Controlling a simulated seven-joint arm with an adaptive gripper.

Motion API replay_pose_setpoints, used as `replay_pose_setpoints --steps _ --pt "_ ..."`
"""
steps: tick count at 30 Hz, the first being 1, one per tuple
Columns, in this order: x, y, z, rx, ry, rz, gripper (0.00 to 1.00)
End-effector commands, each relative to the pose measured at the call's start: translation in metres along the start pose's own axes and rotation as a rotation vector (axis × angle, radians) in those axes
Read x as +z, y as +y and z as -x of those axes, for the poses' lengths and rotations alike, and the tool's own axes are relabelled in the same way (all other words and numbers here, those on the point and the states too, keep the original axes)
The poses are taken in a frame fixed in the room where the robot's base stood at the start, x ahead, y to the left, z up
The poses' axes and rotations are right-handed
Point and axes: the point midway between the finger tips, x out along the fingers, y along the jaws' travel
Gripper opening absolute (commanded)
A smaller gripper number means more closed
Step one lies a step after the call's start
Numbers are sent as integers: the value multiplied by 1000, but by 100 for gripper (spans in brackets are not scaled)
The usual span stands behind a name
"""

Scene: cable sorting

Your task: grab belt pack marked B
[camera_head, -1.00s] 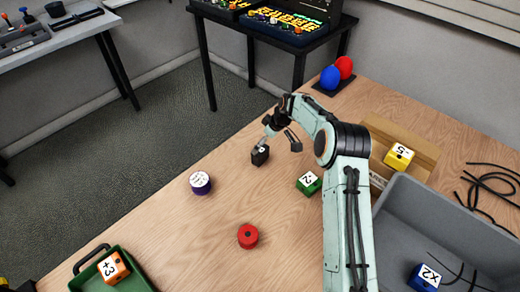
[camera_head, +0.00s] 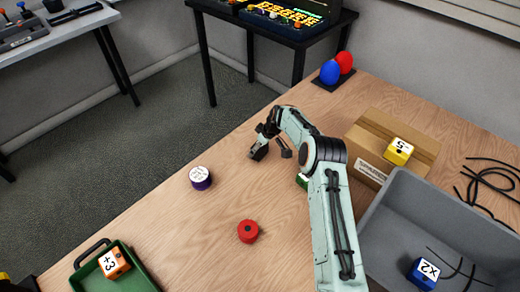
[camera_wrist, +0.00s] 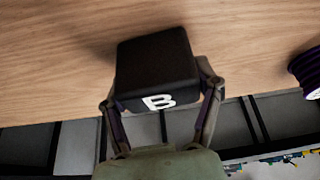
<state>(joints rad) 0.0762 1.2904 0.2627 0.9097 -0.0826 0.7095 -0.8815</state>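The black belt pack is a dark cube with a white B in the wrist view (camera_wrist: 155,70), its lettered face toward the camera. In the head view the pack (camera_head: 258,153) is small and dark at the table's far edge, partly covered by my gripper. My gripper (camera_head: 271,151) reaches down over it. In the wrist view its two fingers (camera_wrist: 158,95) stand apart, one at each side of the pack's near end. The fingers look open, with a slight gap at the left. Whether the right finger touches the pack is unclear.
A purple reel (camera_head: 200,177) and a red reel (camera_head: 248,231) stand left of my arm. A green cube (camera_head: 302,181) is mostly behind my arm. A cardboard box (camera_head: 366,160) bears a yellow cube (camera_head: 398,151). A grey bin (camera_head: 385,212) and green tray (camera_head: 147,277) flank the near table.

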Motion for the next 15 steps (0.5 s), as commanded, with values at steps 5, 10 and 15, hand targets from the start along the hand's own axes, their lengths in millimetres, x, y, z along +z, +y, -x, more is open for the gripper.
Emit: replay_pose_setpoints --steps 5,10,15 --pt "1 -1 -1 -2 -3 -1 24" --pt "1 -1 -1 -3 -4 -1 24" --pt "-3 0 9 -1 -2 0 24"
